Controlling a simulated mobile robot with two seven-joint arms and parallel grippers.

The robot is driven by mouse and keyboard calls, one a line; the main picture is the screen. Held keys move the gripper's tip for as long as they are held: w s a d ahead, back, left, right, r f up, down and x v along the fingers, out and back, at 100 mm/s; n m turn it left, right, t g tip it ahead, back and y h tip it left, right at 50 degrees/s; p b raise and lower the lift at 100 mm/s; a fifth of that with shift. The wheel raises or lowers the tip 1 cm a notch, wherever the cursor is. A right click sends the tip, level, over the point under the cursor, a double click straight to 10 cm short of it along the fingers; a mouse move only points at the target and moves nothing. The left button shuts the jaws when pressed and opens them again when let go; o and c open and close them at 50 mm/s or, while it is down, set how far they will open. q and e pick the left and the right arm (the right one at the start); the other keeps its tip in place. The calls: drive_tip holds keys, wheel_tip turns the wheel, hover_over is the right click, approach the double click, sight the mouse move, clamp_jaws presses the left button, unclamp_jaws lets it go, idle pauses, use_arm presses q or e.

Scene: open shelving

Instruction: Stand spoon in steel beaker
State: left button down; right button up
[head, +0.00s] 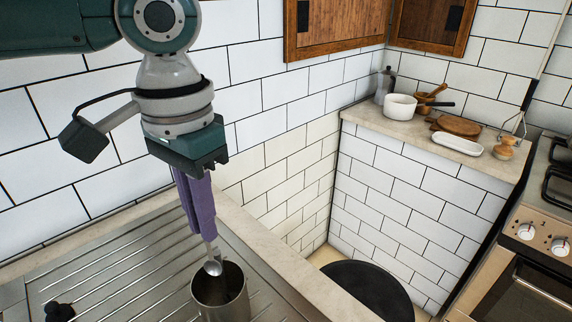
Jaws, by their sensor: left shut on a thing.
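My left gripper (207,234) comes down from the upper left, with its purple fingers pointing downward. It is shut on a silver spoon (213,266), which hangs below the fingertips with its rounded end down. The upper part of the spoon is hidden by the fingers. The steel beaker (228,309) stands upright on the ribbed metal drainboard at the bottom of the view, and its lower part is cut off. The spoon's lower end overlaps the beaker's far rim; I cannot tell whether it is inside the mouth or above it. My right gripper is not in view.
The ribbed drainboard (130,262) has free room left of the beaker, with a small black item (60,311) near its left end. The tiled wall (240,100) is close behind. A far counter holds a white pot (399,107), boards and a moka pot; a stove (530,240) is right.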

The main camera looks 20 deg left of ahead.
sight(211, 258)
use_arm(q)
drive_tip(key=shift+f, duration=0.9)
drive_tip(key=shift+f+b, duration=1.25)
drive_tip(key=shift+f, duration=1.45)
drive_tip(key=c, duration=0.8)
unclamp_jaws()
drive_tip(key=shift+c, duration=0.2)
drive_tip(key=shift+r, duration=0.1)
wheel_tip(211, 258, up, 10)
drive_tip(key=shift+f+p, duration=0.1)
drive_tip(key=shift+p, duration=0.2)
drive_tip(key=shift+f, duration=0.1)
